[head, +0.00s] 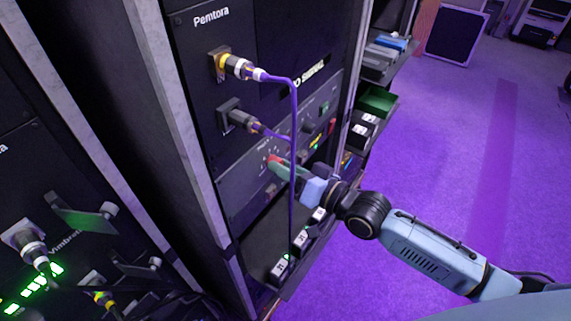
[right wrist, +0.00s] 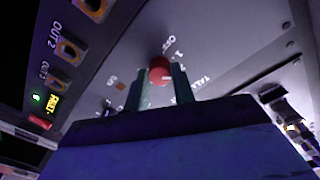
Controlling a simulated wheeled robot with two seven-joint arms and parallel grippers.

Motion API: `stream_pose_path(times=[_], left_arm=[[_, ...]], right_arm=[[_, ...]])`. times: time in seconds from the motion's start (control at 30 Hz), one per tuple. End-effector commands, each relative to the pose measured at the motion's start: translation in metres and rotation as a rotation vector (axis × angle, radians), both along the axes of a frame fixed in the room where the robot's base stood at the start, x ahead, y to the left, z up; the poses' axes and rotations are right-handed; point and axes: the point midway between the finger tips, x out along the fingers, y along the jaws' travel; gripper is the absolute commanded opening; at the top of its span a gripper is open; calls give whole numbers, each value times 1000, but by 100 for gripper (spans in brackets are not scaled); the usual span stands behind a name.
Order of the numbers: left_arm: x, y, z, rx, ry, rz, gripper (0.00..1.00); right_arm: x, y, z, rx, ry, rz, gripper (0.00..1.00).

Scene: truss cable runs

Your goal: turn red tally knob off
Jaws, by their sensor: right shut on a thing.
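The red tally knob (right wrist: 160,70) is on a grey panel, with "OFF", numbers and "TALLY" printed around it in the right wrist view. It also shows as a red spot on the panel at the gripper's tip in the head view (head: 273,160). My right gripper (right wrist: 160,88) is shut on the knob, one finger on each side. In the head view my right gripper (head: 284,168) reaches in from the right to the panel. I cannot tell which mark the knob points at. My left gripper is not in view.
A purple cable (head: 294,120) hangs from the upper plug (head: 236,66), passing close to my right gripper. A lower plug (head: 240,118) sits above the panel. Small black boxes (head: 281,270) stand below. The floor (head: 440,150) to the right is largely clear.

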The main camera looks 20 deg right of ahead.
Motion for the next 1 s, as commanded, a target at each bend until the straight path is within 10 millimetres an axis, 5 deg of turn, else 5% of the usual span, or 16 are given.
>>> stream_pose_path(times=[1.0], left_arm=[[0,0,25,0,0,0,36]], right_arm=[[0,0,-2,-760,-590,0,3]])
